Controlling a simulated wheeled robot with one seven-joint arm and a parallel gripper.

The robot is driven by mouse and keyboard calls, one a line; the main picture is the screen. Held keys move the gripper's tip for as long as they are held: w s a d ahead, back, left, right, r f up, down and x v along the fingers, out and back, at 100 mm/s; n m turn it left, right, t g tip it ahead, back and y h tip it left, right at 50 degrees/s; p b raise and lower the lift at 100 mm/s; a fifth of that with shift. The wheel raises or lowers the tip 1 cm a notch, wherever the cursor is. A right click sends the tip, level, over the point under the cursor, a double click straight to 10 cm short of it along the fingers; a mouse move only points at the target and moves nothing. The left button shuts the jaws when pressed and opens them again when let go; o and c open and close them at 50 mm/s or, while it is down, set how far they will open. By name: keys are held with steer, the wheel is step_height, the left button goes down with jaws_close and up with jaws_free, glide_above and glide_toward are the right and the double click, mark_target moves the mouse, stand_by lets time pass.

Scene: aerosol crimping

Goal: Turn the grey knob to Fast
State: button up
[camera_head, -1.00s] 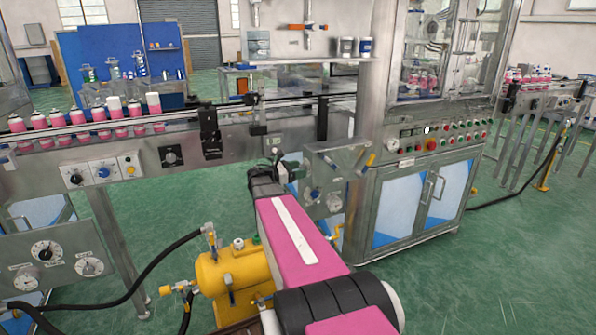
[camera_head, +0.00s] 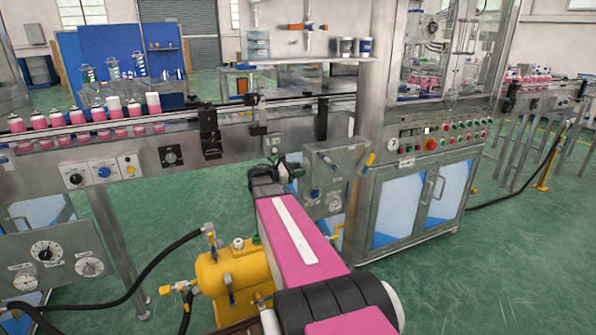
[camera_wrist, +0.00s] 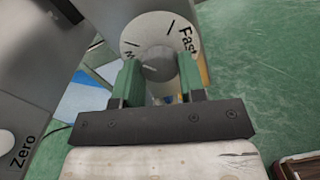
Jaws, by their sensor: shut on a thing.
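The grey knob (camera_wrist: 157,67) shows in the wrist view, at the centre of a round white dial (camera_wrist: 148,30). "Fast" is printed on the dial's right side, and a partly hidden word ending in "w" is at the left. My gripper (camera_wrist: 159,74) has its green fingers on either side of the knob and is shut on it. I cannot tell exactly where the knob points. In the head view my gripper (camera_head: 286,168) is at the left side of a grey metal box (camera_head: 340,160); the knob cannot be made out there.
A panel marked "Zero" (camera_wrist: 25,125) is at the left of the wrist view. In the head view a yellow tank (camera_head: 232,272) stands below my arm, and a conveyor with pink cans (camera_head: 100,114) runs behind at left. Green floor (camera_head: 420,290) is clear at the right.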

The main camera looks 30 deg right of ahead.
steer(key=shift+m, duration=8.2)
steer(key=o, duration=0.9)
steer(key=shift+r, duration=0.1)
steer(key=shift+a, duration=0.15)
steer(key=a, duration=1)
steer(key=shift+w+a, duration=0.3)
